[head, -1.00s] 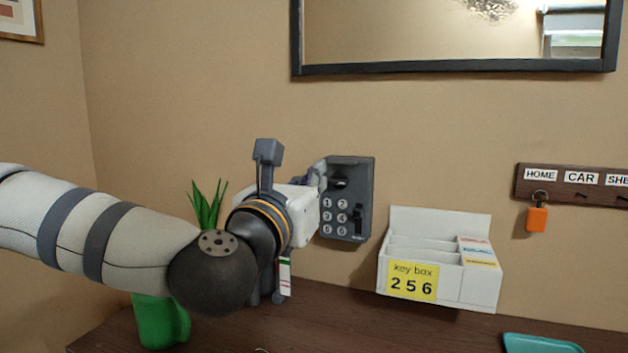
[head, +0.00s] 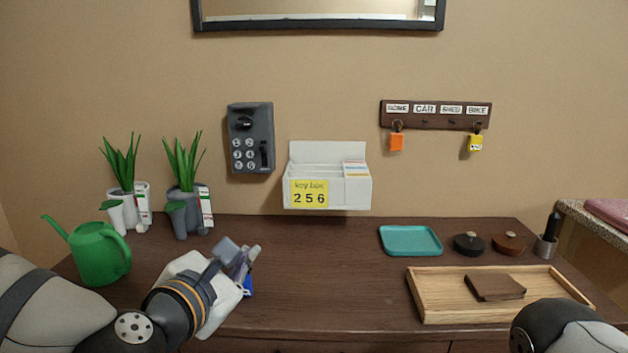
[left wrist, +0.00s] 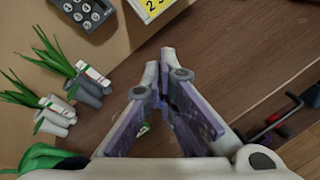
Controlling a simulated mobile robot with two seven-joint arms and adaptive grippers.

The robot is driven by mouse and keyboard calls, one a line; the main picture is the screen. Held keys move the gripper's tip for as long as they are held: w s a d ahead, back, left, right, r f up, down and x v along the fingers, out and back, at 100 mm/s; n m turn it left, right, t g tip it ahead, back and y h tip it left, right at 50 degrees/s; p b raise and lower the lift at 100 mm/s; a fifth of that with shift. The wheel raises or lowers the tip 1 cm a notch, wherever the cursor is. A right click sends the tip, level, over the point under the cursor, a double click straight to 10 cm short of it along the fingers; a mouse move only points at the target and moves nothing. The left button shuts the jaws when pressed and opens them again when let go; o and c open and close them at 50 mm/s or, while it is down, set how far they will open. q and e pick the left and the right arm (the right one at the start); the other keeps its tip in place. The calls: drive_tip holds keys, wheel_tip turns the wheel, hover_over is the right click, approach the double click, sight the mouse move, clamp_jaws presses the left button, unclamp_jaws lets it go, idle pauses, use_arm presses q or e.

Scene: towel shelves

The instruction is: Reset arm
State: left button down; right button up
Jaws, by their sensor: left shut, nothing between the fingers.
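My left gripper (head: 250,256) is low over the left part of the dark wooden desk (head: 330,260), to the right of the green watering can (head: 101,254). Its fingers are shut with nothing held, as the left wrist view (left wrist: 168,85) also shows. It is well apart from the grey keypad box (head: 250,138) on the wall. A small blue thing (head: 248,287) shows just beside the gripper, mostly hidden. Part of my right arm shows at the lower right in the head view, but its gripper is out of view.
Two potted plants (head: 126,195) (head: 186,205) stand behind the watering can. A white key box (head: 330,177) and a key rack (head: 435,115) are on the wall. A teal tray (head: 410,240) and a wooden tray (head: 440,312) lie at the right. The desk's middle is clear.

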use_arm(q)
drive_tip(key=s+f+m+g, duration=0.5)
drive_tip(key=s+f+m, duration=0.2)
drive_tip(key=s+f, duration=0.4)
drive_tip(key=s+f+m+g, duration=0.4)
drive_tip(key=s+f+m, duration=0.3)
drive_tip(key=f, duration=0.7)
drive_tip(key=s+a+f+m+g+y, duration=0.1)
drive_tip(key=s+a+f+m+g, duration=0.1)
drive_tip(key=s, duration=0.7)
drive_tip(key=s+a+f+m+g+y+p, duration=0.1)
drive_tip(key=s+a+f+m+g, duration=0.2)
drive_tip(key=s+a+m, duration=0.2)
drive_tip(key=s+a+f+m+g+y, duration=0.1)
drive_tip(key=s+a+f+m+g, duration=0.1)
drive_tip(key=s, duration=1)
drive_tip(key=a+m+g, duration=0.1)
drive_tip(key=a+m, duration=0.1)
drive_tip(key=m, duration=0.1)
drive_tip(key=shift+s+a+f+p, duration=0.25)
drive_tip(key=shift+s+p, duration=0.1)
use_arm(e)
drive_tip(key=shift+w+r+t, duration=0.25)
drive_tip(key=shift+w+r, duration=0.2)
drive_tip(key=shift+r, duration=0.15)
drive_tip(key=shift+w+r+t, duration=0.25)
drive_tip(key=shift+w+r, duration=0.15)
drive_tip(key=shift+r, duration=0.2)
